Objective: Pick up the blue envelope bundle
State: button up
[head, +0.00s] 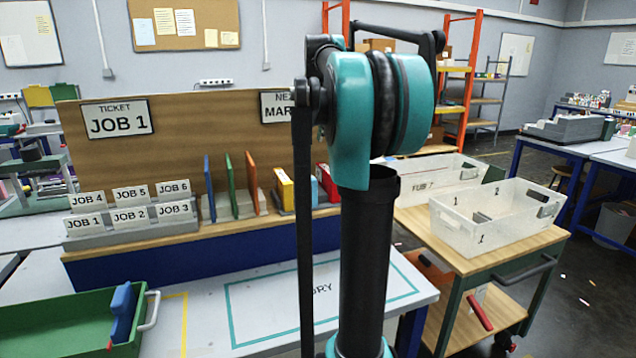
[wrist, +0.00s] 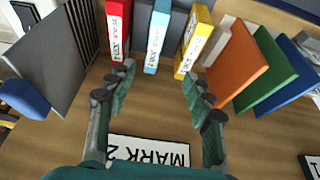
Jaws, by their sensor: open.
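The light blue bundle (wrist: 157,38) stands upright between a red one (wrist: 118,30) and a yellow one (wrist: 194,42) in the wrist view. It has a white label whose text is too small to read. My gripper (wrist: 157,82) is open and empty. Its fingers are spread wide, the left one towards the red item and the right one towards the yellow item. The blue bundle lies ahead, between their lines. In the head view only part of the light blue bundle (head: 325,183) shows beside my arm, and my gripper is hidden.
Orange (wrist: 237,66), green (wrist: 272,72) and blue (wrist: 297,74) upright panels stand right of the yellow item in the wrist view. A grey panel (wrist: 50,58) stands at left. A MARK 2 card (wrist: 148,151) is below the fingers. A green tray (head: 60,316) sits at front left.

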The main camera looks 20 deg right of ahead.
send_near(306, 172)
jog(key=f, duration=0.3)
jog(key=a+f, duration=0.1)
jog(key=shift+w+f, duration=0.2)
jog(key=shift+w, duration=0.1)
jog(key=f, duration=0.1)
jog(key=w+f, duration=0.2)
jog(key=shift+w+d+f, duration=0.1)
jog(key=shift+d+f, duration=0.25)
jog(key=shift+d, duration=0.05)
jog(key=shift+w+f, duration=0.2)
jog(key=shift+f, duration=0.3)
grip_shut()
